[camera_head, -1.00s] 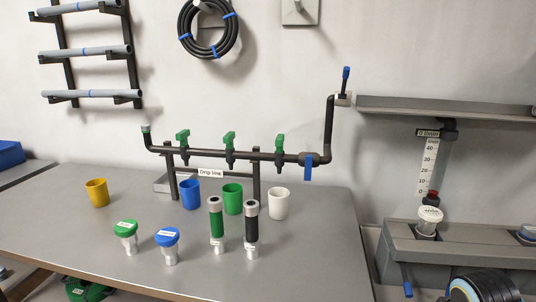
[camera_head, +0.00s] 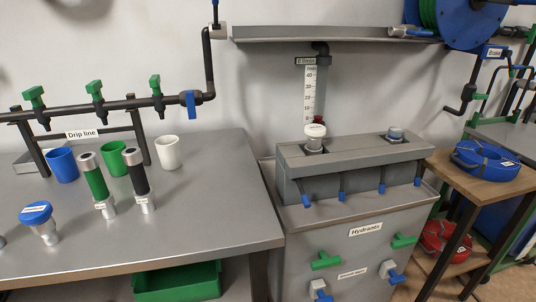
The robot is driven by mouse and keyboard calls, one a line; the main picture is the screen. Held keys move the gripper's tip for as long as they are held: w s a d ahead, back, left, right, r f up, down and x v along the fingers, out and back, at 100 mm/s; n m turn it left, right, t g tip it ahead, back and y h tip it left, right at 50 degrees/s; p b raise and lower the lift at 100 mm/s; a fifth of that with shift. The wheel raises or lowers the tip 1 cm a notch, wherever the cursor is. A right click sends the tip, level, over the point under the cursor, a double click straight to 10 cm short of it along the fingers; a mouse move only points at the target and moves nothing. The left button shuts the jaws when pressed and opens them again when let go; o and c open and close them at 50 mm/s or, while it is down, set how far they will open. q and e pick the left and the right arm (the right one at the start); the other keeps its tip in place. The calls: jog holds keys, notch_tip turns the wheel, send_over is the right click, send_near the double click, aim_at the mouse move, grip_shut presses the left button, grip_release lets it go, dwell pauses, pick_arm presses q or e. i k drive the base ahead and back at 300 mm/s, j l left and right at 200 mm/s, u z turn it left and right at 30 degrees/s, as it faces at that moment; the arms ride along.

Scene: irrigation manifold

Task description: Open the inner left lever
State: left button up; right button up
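A grey manifold box (camera_head: 350,165) stands right of centre with a row of several small blue levers hanging along its front edge. From the left these include a far-left lever (camera_head: 306,200), a second lever (camera_head: 341,195), a third lever (camera_head: 381,188) and the far-right lever (camera_head: 417,181). The second from the left, which fits the name inner left lever, hangs down like its neighbours. Green handles (camera_head: 326,261) and blue handles (camera_head: 397,276) sit on the cabinet front below. Neither of my grippers is in view.
A drip line pipe (camera_head: 70,111) with green handles runs above a grey table (camera_head: 210,215) holding cups and cylinders. The cabinet (camera_head: 345,240) is labelled "Hydrants". A wooden stand (camera_head: 462,182) with a blue hose coil (camera_head: 486,160) is to the right. A shelf (camera_head: 335,34) hangs above.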

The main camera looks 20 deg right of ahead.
aim_at(342, 192)
jog(key=z, duration=1.3)
